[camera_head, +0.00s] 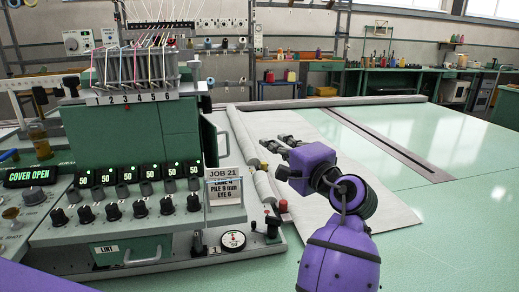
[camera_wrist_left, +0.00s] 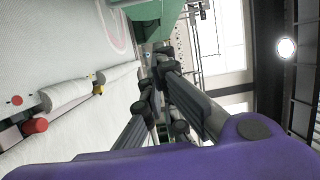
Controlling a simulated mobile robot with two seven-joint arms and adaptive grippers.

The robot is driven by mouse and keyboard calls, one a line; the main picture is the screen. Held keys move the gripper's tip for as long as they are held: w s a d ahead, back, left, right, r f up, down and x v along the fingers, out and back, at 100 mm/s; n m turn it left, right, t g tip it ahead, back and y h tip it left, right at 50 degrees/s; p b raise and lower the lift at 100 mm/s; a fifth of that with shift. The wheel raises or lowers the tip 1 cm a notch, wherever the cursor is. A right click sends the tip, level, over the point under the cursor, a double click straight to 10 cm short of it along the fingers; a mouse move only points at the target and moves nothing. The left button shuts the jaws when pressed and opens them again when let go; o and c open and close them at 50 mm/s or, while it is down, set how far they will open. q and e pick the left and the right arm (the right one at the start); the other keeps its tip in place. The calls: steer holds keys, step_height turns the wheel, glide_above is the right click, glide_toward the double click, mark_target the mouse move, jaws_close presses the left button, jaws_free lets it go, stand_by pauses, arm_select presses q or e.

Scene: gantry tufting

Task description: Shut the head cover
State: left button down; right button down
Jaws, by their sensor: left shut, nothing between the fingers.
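The tufting head is a green box (camera_head: 140,130) at the left in the head view, with numbered, threaded guides above it. A grey handle (camera_head: 222,140) stands out at its right side; I cannot tell clearly which panel is the head cover. A display (camera_head: 30,176) reads COVER OPEN. My left gripper (camera_head: 274,144) is shut and empty, to the right of the head and apart from the handle, over the pale cloth. In the left wrist view its fingers (camera_wrist_left: 152,84) point toward a green machine part (camera_wrist_left: 150,10). My right gripper is not in view.
A control panel with several knobs (camera_head: 140,207) and a JOB 21 card (camera_head: 222,187) stands in front of the head. A red button (camera_head: 283,206) and a dial (camera_head: 233,241) are at its right. Pale cloth (camera_head: 310,210) and a slotted green table (camera_head: 450,150) spread right.

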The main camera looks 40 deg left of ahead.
arm_select(q)
steer(key=w+a+f+n+g, duration=0.25)
steer(key=w+a+g, duration=0.2)
steer(key=a, duration=0.75)
steer(key=shift+t+y, duration=0.25)
steer(key=shift+y, duration=0.05)
steer(key=s+p, duration=0.1)
steer(key=s, duration=0.1)
steer(key=s+d, duration=0.1)
steer(key=s, duration=0.1)
steer(key=shift+d+p, duration=0.1)
steer(key=shift+p, duration=0.25)
steer(key=shift+w, duration=0.1)
